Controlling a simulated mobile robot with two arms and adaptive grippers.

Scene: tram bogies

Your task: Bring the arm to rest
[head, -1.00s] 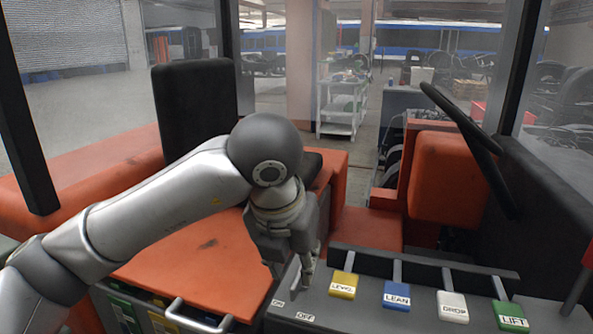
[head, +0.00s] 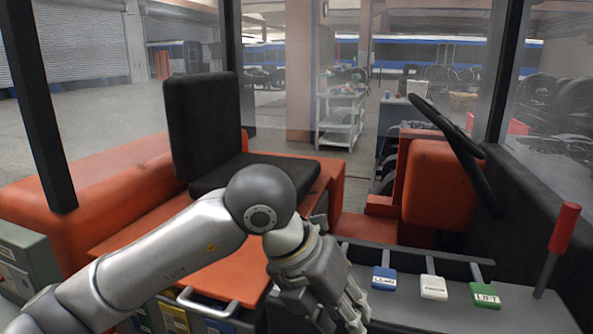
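My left arm (head: 165,250) comes in from the left and bends at a dark round joint above the orange deck. My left gripper (head: 352,318) points down and to the right, in front of the left end of the dark control panel (head: 450,310). Its fingers are seen from behind, so I cannot tell whether they are open or shut. No held object shows. The blue LEAN tab (head: 384,277), white DROP tab (head: 433,287) and green LIFT tab (head: 485,295) are to its right. The yellow LEVEL tab is hidden behind the gripper. My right gripper is not in view.
A black seat (head: 205,125) stands behind the arm. A steering wheel (head: 445,125) and a red-handled lever (head: 563,230) are on the right. Dark cab posts (head: 35,110) frame the view. A white trolley (head: 340,120) stands beyond the cab on open floor.

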